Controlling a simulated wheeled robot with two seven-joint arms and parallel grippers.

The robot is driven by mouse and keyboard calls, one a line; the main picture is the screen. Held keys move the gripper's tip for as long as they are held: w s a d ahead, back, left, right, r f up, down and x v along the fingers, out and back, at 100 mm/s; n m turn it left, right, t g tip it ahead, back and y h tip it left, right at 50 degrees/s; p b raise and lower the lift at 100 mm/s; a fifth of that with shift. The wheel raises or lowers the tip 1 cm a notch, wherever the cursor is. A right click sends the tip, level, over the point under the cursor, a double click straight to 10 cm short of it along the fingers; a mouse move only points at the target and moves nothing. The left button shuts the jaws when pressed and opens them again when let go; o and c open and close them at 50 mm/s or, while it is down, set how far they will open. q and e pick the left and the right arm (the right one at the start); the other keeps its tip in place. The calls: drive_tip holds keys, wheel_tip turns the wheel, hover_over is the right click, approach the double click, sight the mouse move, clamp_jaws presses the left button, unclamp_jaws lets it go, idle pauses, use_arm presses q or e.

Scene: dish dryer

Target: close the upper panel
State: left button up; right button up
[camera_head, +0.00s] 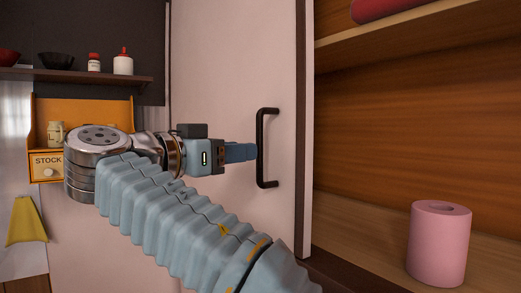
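A pale panel (215,70) with a dark edge stands beside an open wooden compartment. A black bar handle (261,125) is fixed upright near the panel's right edge. My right gripper (248,152) points right, its blue fingers at the middle of the handle's bar. The fingertips overlap or touch the bar's left side; I cannot tell whether they grip it. The fingers are seen from the side, so the gap between them is hidden. My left gripper is not in view.
A pink roll (438,245) stands on the compartment's lower board, and a red object (385,8) lies on the shelf above. At the left are a dark wall shelf (75,76) with bowls and bottles, an orange STOCK box (85,107) and a yellow cloth (26,222).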

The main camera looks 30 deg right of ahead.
sight(260, 184)
drive_tip(key=x, duration=0.6)
drive_tip(key=shift+d+f, duration=0.1)
clamp_jaws()
